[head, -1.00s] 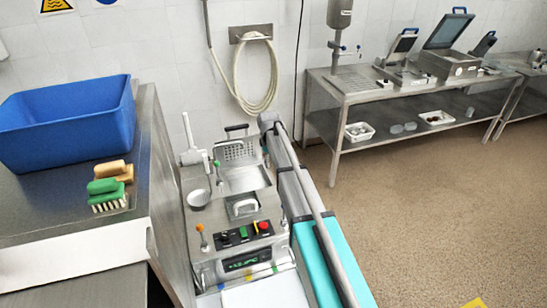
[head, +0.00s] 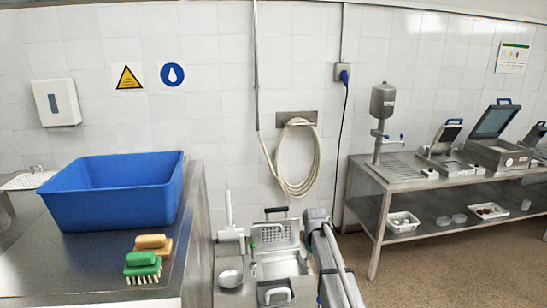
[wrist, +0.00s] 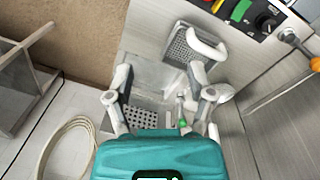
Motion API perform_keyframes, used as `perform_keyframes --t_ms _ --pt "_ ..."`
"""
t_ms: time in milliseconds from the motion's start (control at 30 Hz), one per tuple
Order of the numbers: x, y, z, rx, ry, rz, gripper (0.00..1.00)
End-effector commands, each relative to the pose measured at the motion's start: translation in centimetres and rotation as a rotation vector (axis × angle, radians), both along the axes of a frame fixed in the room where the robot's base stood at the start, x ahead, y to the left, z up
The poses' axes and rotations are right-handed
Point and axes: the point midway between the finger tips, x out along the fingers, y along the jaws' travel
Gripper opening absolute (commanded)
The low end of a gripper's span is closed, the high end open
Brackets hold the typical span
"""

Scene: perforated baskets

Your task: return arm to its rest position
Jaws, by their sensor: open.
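My gripper (wrist: 160,75) shows in the wrist view with its two grey fingers spread apart and nothing between them. It is above the fryer-like unit. A perforated basket (wrist: 150,118) lies partly hidden behind the fingers and my teal wrist. A second basket with a white handle (wrist: 190,52) is beyond the fingertips. In the head view, my arm (head: 335,262) reaches up along the right side of the unit; its gripper cannot be made out there. The perforated basket (head: 275,237) stands at the back of the unit, and the white-handled basket (head: 276,292) is nearer.
A blue tub (head: 115,195) and two brushes (head: 146,258) are on the steel counter at left. A coiled hose (head: 298,165) hangs on the wall behind. A steel table (head: 395,185) with appliances stands at right. Floor is free at lower right.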

Motion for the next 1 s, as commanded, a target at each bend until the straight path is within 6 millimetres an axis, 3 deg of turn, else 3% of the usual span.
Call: perform_keyframes --t_ms 33,400,500,700,1000 --pt "-2.8 -0.2 -0.6 0.004 0.001 -0.038 0.69" --pt "-18.5 -1.3 -3.1 0.043 0.017 -0.399 0.69" --pt "-21.9 -1.5 -3.6 0.05 0.021 -0.486 0.69" --pt "-26.0 -1.5 -4.1 0.058 0.027 -0.595 0.69" --pt "-26.6 -1.5 -4.2 0.06 0.03 -0.622 0.69"
